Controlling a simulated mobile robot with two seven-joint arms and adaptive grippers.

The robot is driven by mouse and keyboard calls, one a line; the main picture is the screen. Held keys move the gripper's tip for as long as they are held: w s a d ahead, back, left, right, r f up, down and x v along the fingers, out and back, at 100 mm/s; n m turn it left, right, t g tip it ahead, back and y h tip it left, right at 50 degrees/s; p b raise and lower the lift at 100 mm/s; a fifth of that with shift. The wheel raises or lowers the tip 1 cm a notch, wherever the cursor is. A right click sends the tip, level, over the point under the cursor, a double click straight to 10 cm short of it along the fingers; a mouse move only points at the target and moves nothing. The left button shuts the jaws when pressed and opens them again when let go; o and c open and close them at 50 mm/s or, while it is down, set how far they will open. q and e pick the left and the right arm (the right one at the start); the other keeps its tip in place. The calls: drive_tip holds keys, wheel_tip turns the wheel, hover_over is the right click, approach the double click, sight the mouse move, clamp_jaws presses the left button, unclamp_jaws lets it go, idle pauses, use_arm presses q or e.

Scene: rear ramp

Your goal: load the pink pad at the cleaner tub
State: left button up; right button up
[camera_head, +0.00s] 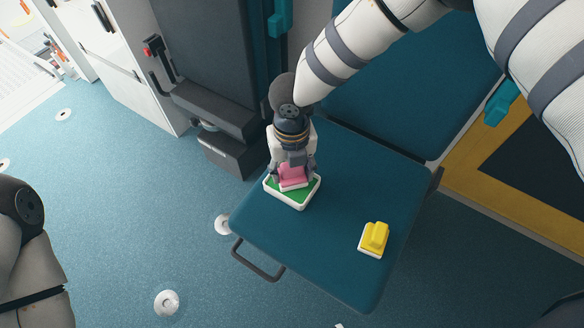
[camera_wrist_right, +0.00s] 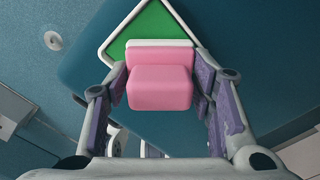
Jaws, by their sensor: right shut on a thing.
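The pink pad (camera_head: 292,177) has a pink block on a thin white base. My right gripper (camera_head: 292,170) is shut on the pink block from above. In the right wrist view the pink pad (camera_wrist_right: 159,87) sits between the two fingers of my right gripper (camera_wrist_right: 160,90). The cleaner tub (camera_head: 299,204) is a shallow white-rimmed tray with a green inside, on the blue seat. The pad is over the tub's green area (camera_wrist_right: 155,27). I cannot tell whether it touches the green. My left gripper is not in view.
A yellow pad (camera_head: 375,238) with a white base lies on the blue seat (camera_head: 325,250), right of the tub. A dark handle loop (camera_head: 258,262) sticks out at the seat's front-left edge. The seat between tub and yellow pad is clear.

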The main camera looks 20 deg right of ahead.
drive_tip(key=shift+r+p, duration=2.05)
drive_tip(key=shift+r, duration=1.55)
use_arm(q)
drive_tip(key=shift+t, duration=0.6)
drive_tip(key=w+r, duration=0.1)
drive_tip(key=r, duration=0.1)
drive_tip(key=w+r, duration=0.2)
use_arm(e)
drive_tip(key=shift+f, duration=0.1)
